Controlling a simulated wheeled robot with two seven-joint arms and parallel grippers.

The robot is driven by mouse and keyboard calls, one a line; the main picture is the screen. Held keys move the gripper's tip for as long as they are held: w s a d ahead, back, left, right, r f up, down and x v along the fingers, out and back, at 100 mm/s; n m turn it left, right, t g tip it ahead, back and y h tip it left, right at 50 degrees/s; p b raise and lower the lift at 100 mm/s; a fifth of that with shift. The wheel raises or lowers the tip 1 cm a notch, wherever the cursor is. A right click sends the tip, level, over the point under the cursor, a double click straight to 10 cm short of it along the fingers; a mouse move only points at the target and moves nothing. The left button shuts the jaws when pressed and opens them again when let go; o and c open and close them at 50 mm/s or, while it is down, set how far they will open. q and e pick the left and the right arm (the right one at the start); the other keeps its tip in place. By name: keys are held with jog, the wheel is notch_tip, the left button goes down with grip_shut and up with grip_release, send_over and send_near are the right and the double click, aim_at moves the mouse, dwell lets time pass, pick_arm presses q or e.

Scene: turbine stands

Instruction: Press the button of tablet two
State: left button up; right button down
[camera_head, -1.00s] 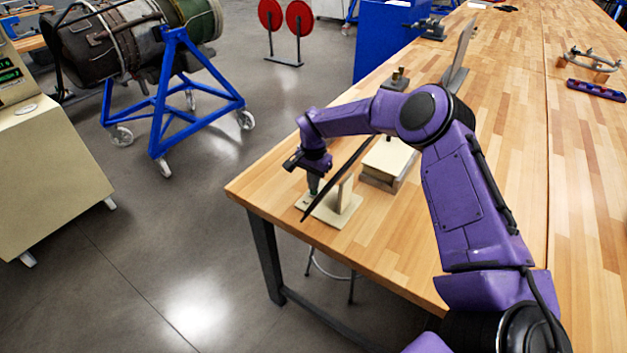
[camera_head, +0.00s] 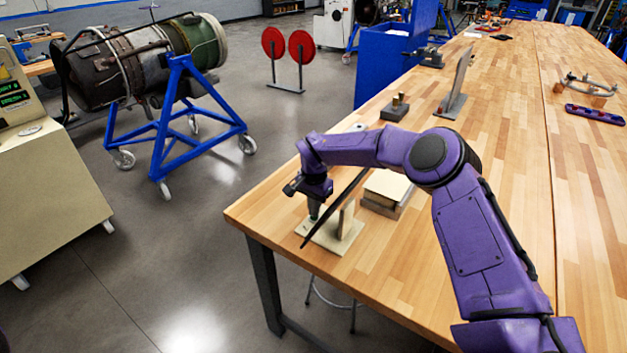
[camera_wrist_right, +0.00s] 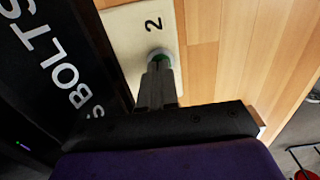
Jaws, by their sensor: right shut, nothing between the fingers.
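Tablet two is a thin dark panel (camera_head: 336,207), seen nearly edge-on at the bench's near left corner. Its cream base (camera_head: 343,243) lies flat on the wood. In the right wrist view the base (camera_wrist_right: 128,28) carries a black "2", and the dark screen (camera_wrist_right: 55,60) shows white "BOLTS" lettering. A round green button (camera_wrist_right: 162,55) with a pale rim sits on the base. My right gripper (camera_head: 314,211) points down over the button, shut and empty; its fingertips (camera_wrist_right: 158,72) partly cover the button. I cannot tell whether they touch it. My left gripper is out of view.
A second tablet stand (camera_head: 456,85) stands farther back on the bench. A pale block (camera_head: 388,186) lies just beyond tablet two. A blue engine stand (camera_head: 177,130) and a beige console (camera_head: 50,190) are on the floor to the left.

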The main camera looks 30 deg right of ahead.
notch_tip(320, 180, up, 4)
jog(key=shift+w+d+f+p, duration=0.1)
jog(key=shift+w+p, duration=0.05)
jog(key=shift+p, duration=0.65)
jog(key=b, duration=0.2)
jog(key=shift+r+b, duration=0.35)
jog(key=shift+r, duration=0.05)
pick_arm(q)
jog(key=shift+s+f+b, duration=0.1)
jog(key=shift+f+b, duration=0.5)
jog(key=shift+b, duration=0.15)
pick_arm(e)
notch_tip(320, 180, up, 8)
jog(key=shift+r, duration=0.2)
jog(key=shift+f, duration=0.1)
